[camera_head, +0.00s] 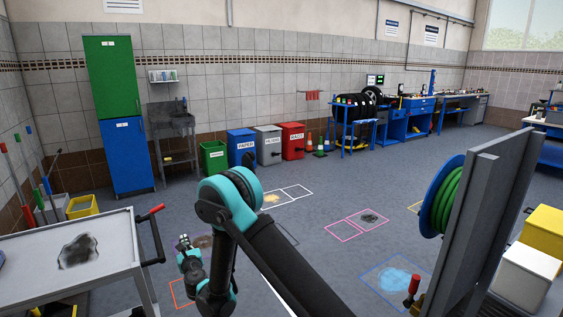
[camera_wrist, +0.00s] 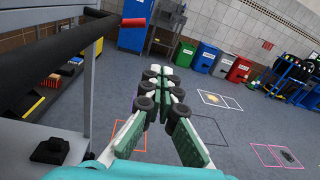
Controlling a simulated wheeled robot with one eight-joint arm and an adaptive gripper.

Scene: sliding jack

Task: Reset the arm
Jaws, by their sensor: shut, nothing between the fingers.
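My arm reaches out from the bottom of the head view, black and teal, with its elbow raised. My gripper (camera_head: 184,245) hangs low over the floor, just right of the grey cart (camera_head: 35,248). In the wrist view my gripper (camera_wrist: 161,75) points forward, its green-and-white fingers with black rollers together and nothing between them. The cart's frame and red-ended handle (camera_wrist: 134,22) stand close to its left in that view.
A dark stain (camera_head: 79,251) marks the cart top. A panel (camera_head: 470,235) with a green hose reel (camera_head: 448,196) stands at right. Bins (camera_head: 241,145), cabinets (camera_head: 122,120) and workbenches line the back wall. Open floor with coloured outlines (camera_head: 357,225) lies between.

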